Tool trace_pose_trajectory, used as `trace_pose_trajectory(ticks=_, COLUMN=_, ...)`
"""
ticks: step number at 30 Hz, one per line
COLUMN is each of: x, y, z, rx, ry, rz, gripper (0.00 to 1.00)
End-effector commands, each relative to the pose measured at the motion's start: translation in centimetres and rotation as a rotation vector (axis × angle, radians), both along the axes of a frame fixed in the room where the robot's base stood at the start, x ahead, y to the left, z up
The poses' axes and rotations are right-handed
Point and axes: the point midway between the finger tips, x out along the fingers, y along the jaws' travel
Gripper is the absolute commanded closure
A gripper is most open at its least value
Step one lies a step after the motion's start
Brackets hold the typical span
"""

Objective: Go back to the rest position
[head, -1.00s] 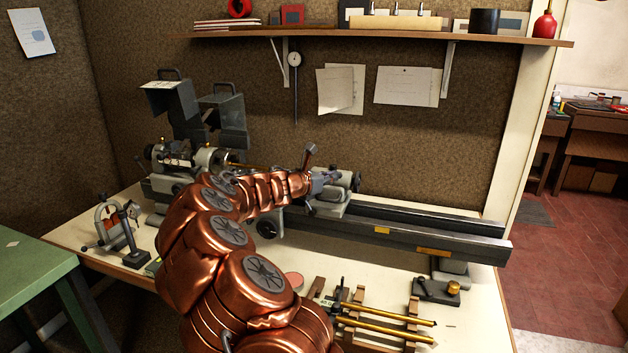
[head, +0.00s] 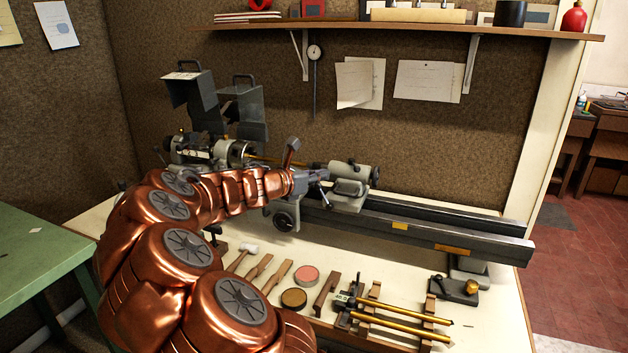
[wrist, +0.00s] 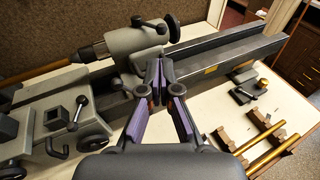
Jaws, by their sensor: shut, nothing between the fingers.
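My gripper (head: 325,178) is at the end of my copper-coloured arm, in front of the lathe's tailstock (head: 352,180). In the wrist view my gripper (wrist: 158,72) has its dark, purple-lined fingers together at the tips, with nothing between them. The tailstock (wrist: 118,55) stands just beyond the fingers there, and I cannot tell whether they touch it. The lathe bed (head: 440,228) runs to the right along the bench. My arm hides part of the lathe and the left of the bench.
On the bench (head: 410,275) lie brass rods (head: 405,320) on wooden rests, a pink round tin (head: 307,275), a brown tin (head: 294,298), a small mallet (head: 249,249) and a dark block with a brass knob (head: 455,288). A shelf (head: 400,30) crosses the wall. A green table (head: 35,250) stands left.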

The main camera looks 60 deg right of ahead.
Motion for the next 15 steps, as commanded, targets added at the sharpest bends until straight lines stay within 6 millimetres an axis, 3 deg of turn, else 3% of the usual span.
trace_pose_trajectory(ticks=6, x=0.6, y=1.6, z=0.3, rx=0.000, ry=-0.001, rz=0.003, gripper=1.00)
trace_pose_trajectory(ticks=15, x=0.7, y=2.0, z=0.4, rx=0.000, ry=0.000, rz=0.001, gripper=1.00)
